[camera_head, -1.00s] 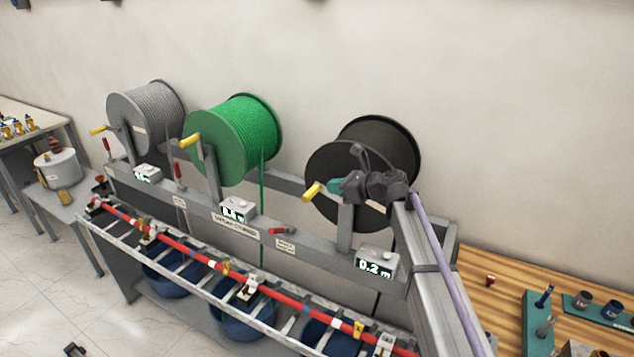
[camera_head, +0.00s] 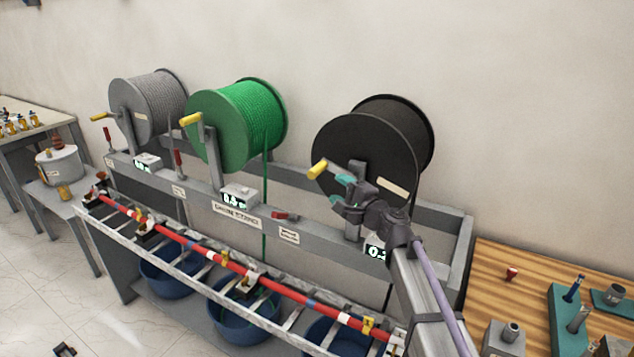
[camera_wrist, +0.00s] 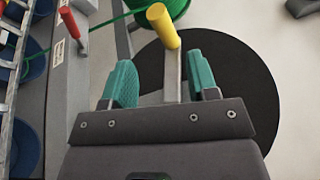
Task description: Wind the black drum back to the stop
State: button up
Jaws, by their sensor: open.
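The black drum (camera_head: 370,150) hangs on the right end of the grey rack, with a yellow crank handle (camera_head: 318,169) at its upper left. My gripper (camera_head: 340,190) is just below and right of that handle, in front of the drum. In the wrist view the jaws (camera_wrist: 163,85) are open with teal pads apart. The yellow handle (camera_wrist: 163,26) stands ahead of the fingertips, and its grey crank arm (camera_wrist: 173,75) runs between the pads, with no clear contact. The black drum's face (camera_wrist: 240,75) fills the right behind them. The counter box (camera_head: 376,253) below is partly hidden by my arm.
A green drum (camera_head: 230,125) and a grey drum (camera_head: 147,105) with yellow cranks stand to the left. A red lever (camera_head: 284,215) sits on the rack's front rail. A ladder-like tray with a red bar (camera_head: 200,251) runs below. A wooden bench (camera_head: 520,285) is at right.

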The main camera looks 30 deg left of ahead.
aim_at(317, 170)
jog(key=w+a, duration=0.1)
jog(key=a, duration=0.2)
jog(key=w+a+n, duration=0.1)
jog(key=w+a, duration=0.1)
jog(key=a, duration=0.1)
jog(key=w+a+r+n+p, duration=0.1)
jog(key=a, duration=0.3)
jog(key=shift+w, duration=0.35)
jog(key=shift+r, duration=0.1)
jog(key=shift+c, duration=0.3)
grip_shut()
